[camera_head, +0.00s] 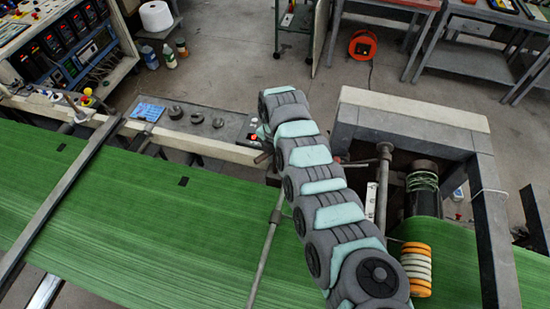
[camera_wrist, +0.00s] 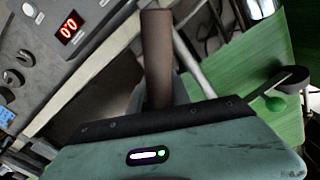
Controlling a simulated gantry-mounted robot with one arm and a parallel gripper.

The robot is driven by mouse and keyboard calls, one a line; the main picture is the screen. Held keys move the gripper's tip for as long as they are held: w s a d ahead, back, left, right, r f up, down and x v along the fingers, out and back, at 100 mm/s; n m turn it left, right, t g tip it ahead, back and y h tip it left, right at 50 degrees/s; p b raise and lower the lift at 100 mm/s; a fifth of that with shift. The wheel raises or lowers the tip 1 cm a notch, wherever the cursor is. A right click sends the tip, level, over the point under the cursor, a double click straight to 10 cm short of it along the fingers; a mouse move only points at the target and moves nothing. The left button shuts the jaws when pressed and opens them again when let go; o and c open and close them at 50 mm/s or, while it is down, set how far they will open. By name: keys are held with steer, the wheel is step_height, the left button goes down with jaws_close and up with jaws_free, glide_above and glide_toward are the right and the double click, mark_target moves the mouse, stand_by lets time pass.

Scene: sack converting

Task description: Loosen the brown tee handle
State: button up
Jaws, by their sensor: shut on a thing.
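The brown tee handle (camera_wrist: 157,55) stands as a brown bar in the upper middle of the wrist view, rising from behind the dark front edge of my gripper (camera_wrist: 157,103). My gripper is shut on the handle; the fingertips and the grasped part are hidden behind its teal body. In the head view my arm covers the gripper, and a short brown bar end (camera_head: 262,157) shows just left of the arm, beside the machine's side rail.
Green web (camera_head: 130,220) runs below my arm. A metal rod (camera_head: 267,245) crosses the web. Orange and white rings (camera_head: 416,268) sit right of the arm, near a grey frame (camera_head: 410,118).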

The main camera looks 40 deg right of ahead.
jaws_close()
stand_by(1.9)
steer(key=o, duration=0.6)
jaws_free()
steer(key=shift+r, duration=0.1)
step_height(320, 180, up, 11)
steer(key=shift+f+b, duration=0.15)
steer(key=shift+b, duration=0.55)
